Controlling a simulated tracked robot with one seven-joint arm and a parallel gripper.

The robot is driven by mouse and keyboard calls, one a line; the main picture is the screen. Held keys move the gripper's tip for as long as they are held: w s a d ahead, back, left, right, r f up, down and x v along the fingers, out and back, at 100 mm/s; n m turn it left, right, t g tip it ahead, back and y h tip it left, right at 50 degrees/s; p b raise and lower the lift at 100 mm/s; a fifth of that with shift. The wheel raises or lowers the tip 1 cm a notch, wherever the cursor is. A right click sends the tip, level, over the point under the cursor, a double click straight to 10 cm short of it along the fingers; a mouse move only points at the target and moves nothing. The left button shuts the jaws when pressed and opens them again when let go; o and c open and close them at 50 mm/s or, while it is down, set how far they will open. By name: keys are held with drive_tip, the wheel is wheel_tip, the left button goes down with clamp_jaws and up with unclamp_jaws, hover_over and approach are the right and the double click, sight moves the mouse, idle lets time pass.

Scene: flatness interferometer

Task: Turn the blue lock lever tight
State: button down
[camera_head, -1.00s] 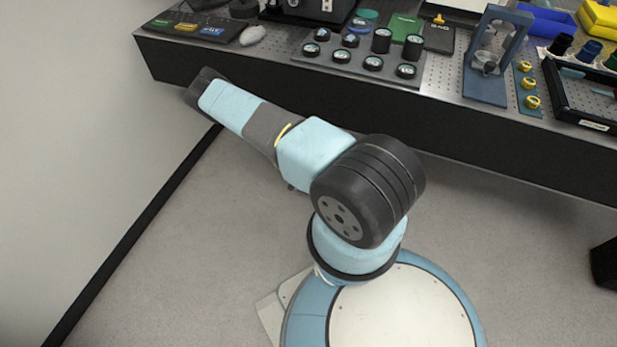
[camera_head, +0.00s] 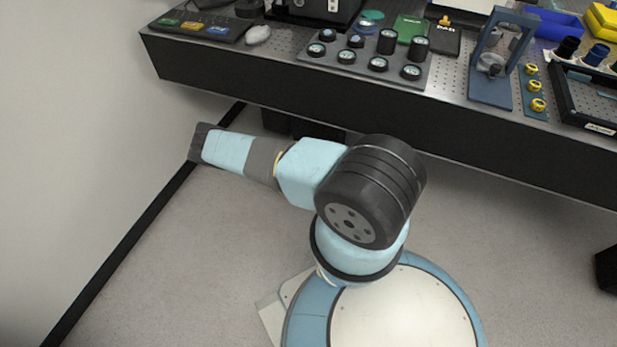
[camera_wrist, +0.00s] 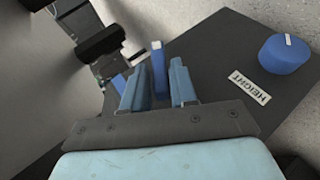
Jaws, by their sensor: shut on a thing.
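The blue lock lever (camera_wrist: 158,60) is an upright blue bar with a white mark at its tip, in the wrist view. My gripper (camera_wrist: 159,82) has its two blue-grey fingers on either side of the lever and is shut on it. The lever's lower part is hidden by the gripper. In the head view only my arm shows, reaching left below the bench edge; neither the gripper nor the lever can be made out there.
A blue knob (camera_wrist: 285,54) with a white mark sits right of the lever on a dark panel (camera_wrist: 215,55), beside a HEIGHT label (camera_wrist: 249,87). A dark round part (camera_wrist: 100,41) is at upper left. The bench (camera_head: 300,98) carries optics; the floor before it is clear.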

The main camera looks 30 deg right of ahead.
drive_tip(key=shift+w+a+f+n+g+h, duration=0.15)
drive_tip(key=shift+f+n+g+h, duration=0.15)
drive_tip(key=shift+g+h, duration=0.35)
drive_tip(key=shift+w+a+f+n+g+h, duration=0.1)
drive_tip(key=shift+w+f+n+g+h, duration=0.15)
drive_tip(key=shift+g+h, duration=0.35)
drive_tip(key=shift+h, duration=0.35)
drive_tip(key=c, duration=1.1)
unclamp_jaws()
drive_tip(key=shift+s+d, duration=0.1)
drive_tip(key=shift+s, duration=0.05)
